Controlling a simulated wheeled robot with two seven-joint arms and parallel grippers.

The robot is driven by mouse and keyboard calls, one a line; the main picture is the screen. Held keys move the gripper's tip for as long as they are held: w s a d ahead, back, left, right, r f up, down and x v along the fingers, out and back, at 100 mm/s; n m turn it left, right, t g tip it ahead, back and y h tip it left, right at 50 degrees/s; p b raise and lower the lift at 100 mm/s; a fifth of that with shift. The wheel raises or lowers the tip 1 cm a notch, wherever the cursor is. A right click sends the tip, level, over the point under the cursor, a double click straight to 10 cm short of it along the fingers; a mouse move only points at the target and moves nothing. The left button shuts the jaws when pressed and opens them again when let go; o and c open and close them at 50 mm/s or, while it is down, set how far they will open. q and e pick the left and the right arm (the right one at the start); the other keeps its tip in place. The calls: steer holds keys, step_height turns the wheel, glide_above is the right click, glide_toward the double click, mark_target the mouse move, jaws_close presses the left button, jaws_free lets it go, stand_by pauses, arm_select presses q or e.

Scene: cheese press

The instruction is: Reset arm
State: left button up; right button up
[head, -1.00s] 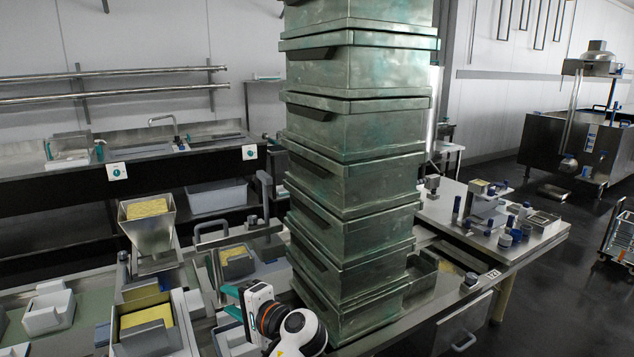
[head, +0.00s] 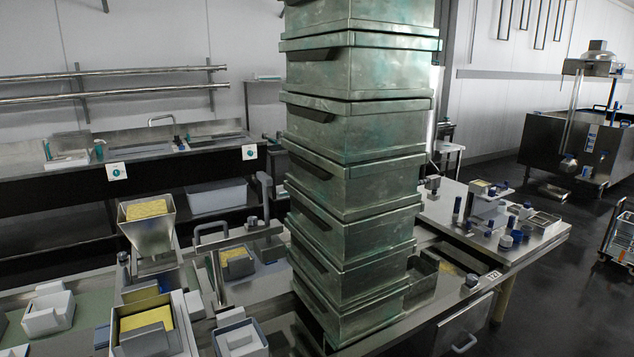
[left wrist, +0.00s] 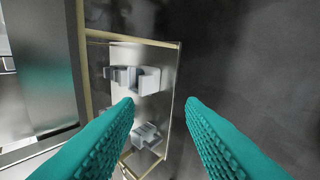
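My left gripper (left wrist: 160,108) shows in the left wrist view as two teal ridged fingers spread wide apart, with nothing between the tips. Beyond and below the fingers is a metal surface (left wrist: 124,62) carrying grey blocky parts (left wrist: 140,80). Neither gripper nor arm shows in the head view now. My right gripper is in no view.
A tall stack of greenish metal boxes (head: 355,130) stands in the middle of the workbench. Yellow-filled moulds (head: 145,328) and a metal hopper (head: 147,225) stand at left. A side table (head: 505,228) with blue-capped items is at right.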

arm_select(q)
steer(key=s+f+n+g+h, duration=0.1)
steer(key=s+f+g+h, duration=0.1)
steer(key=s+f, duration=0.85)
steer(key=s+a+f+n+g, duration=0.1)
steer(key=s+f, duration=0.3)
steer(key=s, duration=0.7)
steer(key=s+a+f+n+g+h, duration=0.1)
steer(key=s+a+f+n, duration=0.2)
steer(key=s, duration=0.8)
steer(key=s+a+f+n+g+h, duration=0.1)
steer(key=s+a+f+n, duration=0.1)
steer(key=s, duration=0.9)
step_height(320, 180, down, 3)
steer(key=shift+s+a+r+n, duration=0.2)
steer(key=shift+s+a+n, duration=0.05)
steer(key=shift+n, duration=0.55)
